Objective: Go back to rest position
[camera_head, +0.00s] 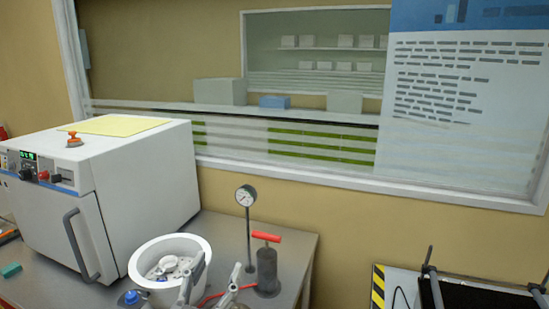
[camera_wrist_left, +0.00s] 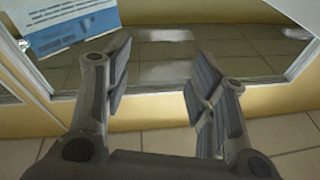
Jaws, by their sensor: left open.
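My left gripper (camera_head: 216,272) shows at the bottom of the head view, in front of the right side of a white round bowl (camera_head: 197,244). In the left wrist view its two fingers (camera_wrist_left: 160,78) are spread wide with nothing between them. Beyond the fingers are a tiled floor, a yellowish wall base and a window frame. No held object is visible. My right gripper is in neither view.
A white oven-like box (camera_head: 150,170) stands left on the grey bench (camera_head: 300,240). A gauge (camera_head: 246,196) and a red-handled pump (camera_head: 266,266) stand right of the bowl. Black equipment (camera_head: 475,294) with upright posts is at lower right. Bare wall separates the two areas.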

